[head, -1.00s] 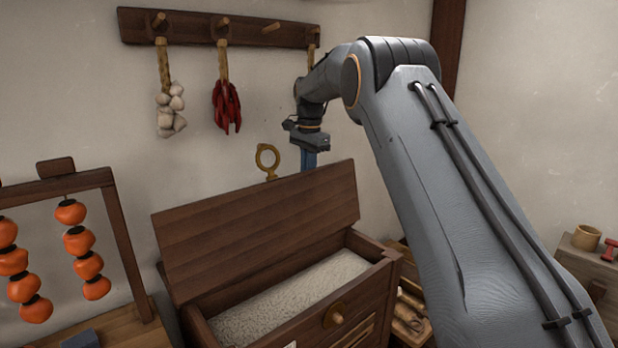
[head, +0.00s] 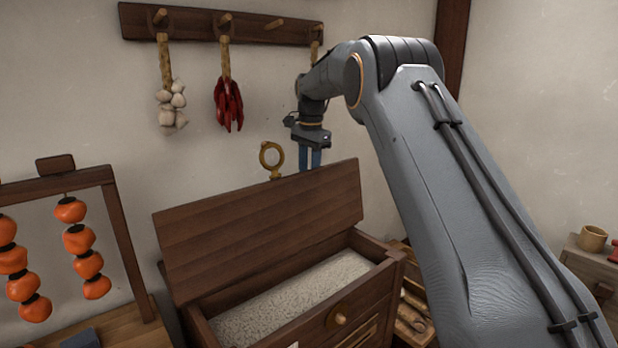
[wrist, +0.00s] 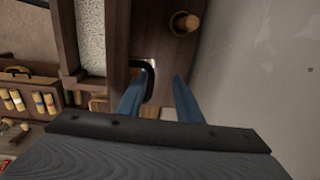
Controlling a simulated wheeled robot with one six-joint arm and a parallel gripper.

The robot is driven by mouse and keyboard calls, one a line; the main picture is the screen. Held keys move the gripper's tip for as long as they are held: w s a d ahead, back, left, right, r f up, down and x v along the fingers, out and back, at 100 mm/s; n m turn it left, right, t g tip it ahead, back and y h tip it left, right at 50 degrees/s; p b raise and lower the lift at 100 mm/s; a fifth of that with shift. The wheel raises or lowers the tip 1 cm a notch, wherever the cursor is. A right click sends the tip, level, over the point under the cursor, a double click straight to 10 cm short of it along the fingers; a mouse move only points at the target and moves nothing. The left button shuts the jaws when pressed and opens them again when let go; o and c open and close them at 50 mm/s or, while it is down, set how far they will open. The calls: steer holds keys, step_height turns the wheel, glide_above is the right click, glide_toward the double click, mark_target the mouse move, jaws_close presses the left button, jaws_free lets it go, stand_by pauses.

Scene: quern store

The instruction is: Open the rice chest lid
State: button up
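The rice chest (head: 370,300) is dark wood with a round brass knob on its front. Its lid (head: 255,230) stands raised and tilted back, and the pale rice (head: 300,300) inside is in plain view. My gripper (head: 310,158) is behind the lid's upper edge, towards its right end; the lid partly hides the fingers in the head view. In the wrist view my gripper's blue fingers (wrist: 158,98) are apart with nothing clearly held between them. A dark loop (wrist: 149,82) lies right beside the left finger; whether they touch I cannot tell. Rice (wrist: 91,35) shows there too.
A brass ring (head: 271,158) stands behind the lid, left of my gripper. Garlic (head: 171,105) and red peppers (head: 228,104) hang from a wall rack (head: 190,24). A frame (head: 128,240) of orange fruit stands left. The wall is close behind the chest.

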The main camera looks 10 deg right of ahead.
step_height(320, 180, up, 8)
steer(key=b, duration=0.1)
steer(key=shift+s+b, duration=0.2)
steer(key=shift+b, duration=0.1)
steer(key=shift+d+f, duration=0.1)
steer(key=shift+d, duration=0.05)
